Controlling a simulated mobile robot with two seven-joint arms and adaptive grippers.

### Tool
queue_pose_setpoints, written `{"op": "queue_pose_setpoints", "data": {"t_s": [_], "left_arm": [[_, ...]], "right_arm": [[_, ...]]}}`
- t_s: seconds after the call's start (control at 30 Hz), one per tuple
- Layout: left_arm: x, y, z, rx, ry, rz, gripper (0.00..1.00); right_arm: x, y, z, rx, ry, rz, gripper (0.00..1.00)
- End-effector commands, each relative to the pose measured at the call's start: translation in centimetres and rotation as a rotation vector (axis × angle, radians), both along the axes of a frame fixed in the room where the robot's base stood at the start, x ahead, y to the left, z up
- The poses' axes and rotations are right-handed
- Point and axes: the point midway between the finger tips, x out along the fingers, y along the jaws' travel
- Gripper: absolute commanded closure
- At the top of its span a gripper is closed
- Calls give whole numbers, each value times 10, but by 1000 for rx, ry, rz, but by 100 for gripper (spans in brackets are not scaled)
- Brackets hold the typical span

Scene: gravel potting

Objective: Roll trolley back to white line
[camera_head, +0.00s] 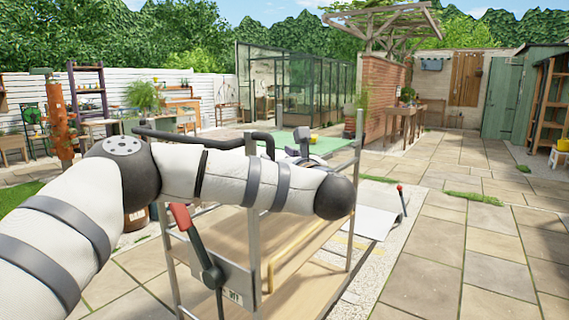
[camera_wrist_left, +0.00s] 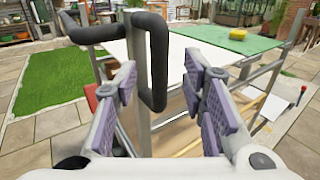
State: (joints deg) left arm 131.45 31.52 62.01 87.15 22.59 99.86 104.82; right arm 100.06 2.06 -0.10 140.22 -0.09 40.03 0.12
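The trolley (camera_head: 262,262) is a grey metal frame with wooden shelves, a black push handle (camera_head: 200,140) and a red lever (camera_head: 181,216) at its near end. In the left wrist view, the black handle (camera_wrist_left: 158,62) bends down in a loop. My left gripper (camera_wrist_left: 160,82) is open, with its purple-padded fingers on either side of this loop and gaps visible. In the head view my left arm crosses in front of the trolley and hides part of it. My right gripper is not in view. I cannot make out a white line clearly.
A green mat (camera_wrist_left: 215,38) with a yellow object (camera_wrist_left: 238,34) lies beyond the handle. A white sheet (camera_head: 370,222) and a thin red-topped post (camera_head: 401,199) are right of the trolley. Open paving (camera_head: 450,250) spreads on the right. A brick wall (camera_head: 384,92) and glasshouse stand behind.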

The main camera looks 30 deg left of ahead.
Motion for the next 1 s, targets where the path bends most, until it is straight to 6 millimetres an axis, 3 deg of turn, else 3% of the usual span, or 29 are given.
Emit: {"op": "queue_pose_setpoints", "data": {"t_s": [0.1,0.27,0.8,0.87,0.97,1.0], "left_arm": [[-18,-24,0,0,0,-4,62],[-34,-44,0,-1,1,-2,62],[-36,-52,-4,19,22,-17,62],[-32,-66,-21,89,100,-81,62],[-26,-111,-80,335,363,-298,62],[-30,-132,-114,462,492,-409,62]], "right_arm": [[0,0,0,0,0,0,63],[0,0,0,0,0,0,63],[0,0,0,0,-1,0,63],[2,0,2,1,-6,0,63],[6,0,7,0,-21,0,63],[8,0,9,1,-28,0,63]]}}
